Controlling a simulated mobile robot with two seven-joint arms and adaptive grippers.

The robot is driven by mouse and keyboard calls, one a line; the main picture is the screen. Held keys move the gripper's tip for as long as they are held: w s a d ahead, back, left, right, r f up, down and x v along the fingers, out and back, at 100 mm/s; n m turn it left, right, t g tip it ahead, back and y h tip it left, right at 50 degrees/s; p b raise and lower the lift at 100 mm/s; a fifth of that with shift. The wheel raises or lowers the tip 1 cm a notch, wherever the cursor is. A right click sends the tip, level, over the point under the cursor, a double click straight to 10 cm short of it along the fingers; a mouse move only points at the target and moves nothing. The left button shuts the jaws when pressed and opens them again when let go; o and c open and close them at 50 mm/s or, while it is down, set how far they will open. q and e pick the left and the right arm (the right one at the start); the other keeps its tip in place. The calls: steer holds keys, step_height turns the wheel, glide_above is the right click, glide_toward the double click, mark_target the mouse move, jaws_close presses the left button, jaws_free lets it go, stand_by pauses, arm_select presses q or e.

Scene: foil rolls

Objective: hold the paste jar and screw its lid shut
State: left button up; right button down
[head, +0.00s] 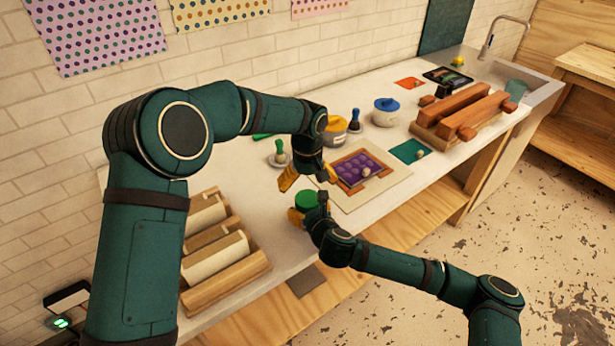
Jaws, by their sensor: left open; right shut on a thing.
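The paste jar with a green lid (306,199) stands upright near the table's front edge, left of the patterned tray. The green lid sits on top; whether it is tight cannot be told. My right gripper (308,215) is shut on the jar from the front right, and its fingers and wrist hide most of the jar body. My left gripper (309,178) is open and empty, pointing down above and slightly behind the lid, with its yellow fingers spread apart and clear of it.
A wooden rack with pale rolls (215,255) stands at left. The tray with a purple patterned sheet (361,168) lies to the right. Behind are a yellow-lidded pot (335,125), a blue-lidded pot (385,112) and a blue-handled stamp (354,120).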

mark_target(308, 198)
arm_select(q)
steer(key=shift+f, duration=2.7)
steer(key=c, duration=1.3)
steer(key=shift+m, duration=1.4)
steer(key=o, duration=1.2)
steer(key=shift+o, duration=0.2)
